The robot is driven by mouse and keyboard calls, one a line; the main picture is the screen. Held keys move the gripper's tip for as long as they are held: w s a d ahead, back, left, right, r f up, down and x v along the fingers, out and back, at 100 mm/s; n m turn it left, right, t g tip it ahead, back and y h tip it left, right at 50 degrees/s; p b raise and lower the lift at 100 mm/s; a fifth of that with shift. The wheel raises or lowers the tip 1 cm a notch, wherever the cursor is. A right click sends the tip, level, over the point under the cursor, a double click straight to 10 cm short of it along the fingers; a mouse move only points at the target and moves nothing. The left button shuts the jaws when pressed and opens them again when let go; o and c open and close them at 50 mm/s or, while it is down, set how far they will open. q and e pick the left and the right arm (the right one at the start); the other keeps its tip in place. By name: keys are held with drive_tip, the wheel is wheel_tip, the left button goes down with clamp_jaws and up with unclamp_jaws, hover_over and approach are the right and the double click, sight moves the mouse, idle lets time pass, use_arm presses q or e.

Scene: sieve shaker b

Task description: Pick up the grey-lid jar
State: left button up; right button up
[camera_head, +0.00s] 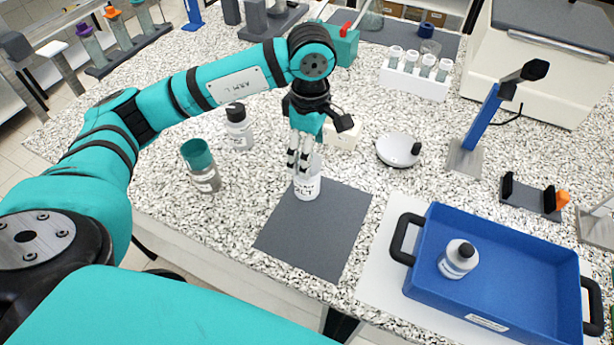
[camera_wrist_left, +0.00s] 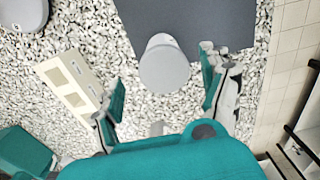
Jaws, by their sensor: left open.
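The grey-lid jar (camera_head: 307,190) stands upright at the back edge of a dark grey mat (camera_head: 312,235); its label shows, but my fingers hide much of its top. In the left wrist view its round grey lid (camera_wrist_left: 165,65) shows from above. My left gripper (camera_head: 303,165) is over the jar in the head view, pointing down. In the left wrist view the left gripper (camera_wrist_left: 163,95) is open, its fingers on either side and the lid slightly ahead of their middle. I cannot tell whether a finger touches the jar. My right gripper is not in view.
A teal-lid jar (camera_head: 203,172) and a dark-lid bottle (camera_head: 238,130) stand left of the mat. A blue tray (camera_head: 530,285) holding a white bottle (camera_head: 458,259) is at the right. A cream block (camera_head: 345,135) and a round scale-like device (camera_head: 398,150) are behind.

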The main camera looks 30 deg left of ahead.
sight(306, 191)
use_arm(q)
drive_tip(key=shift+f, duration=0.9)
drive_tip(key=shift+s+f+p, duration=0.15)
drive_tip(key=shift+f+p, duration=0.4)
drive_tip(key=shift+p, duration=0.05)
drive_tip(key=f, duration=0.2)
drive_tip(key=f+p, duration=0.1)
drive_tip(key=shift+s+a+f, duration=0.1)
drive_tip(key=shift+a+f, duration=0.1)
drive_tip(key=shift+f, duration=0.15)
drive_tip(key=shift+f+p, duration=0.3)
drive_tip(key=shift+f, duration=0.05)
drive_tip(key=shift+c, duration=0.2)
drive_tip(key=c, duration=1.2)
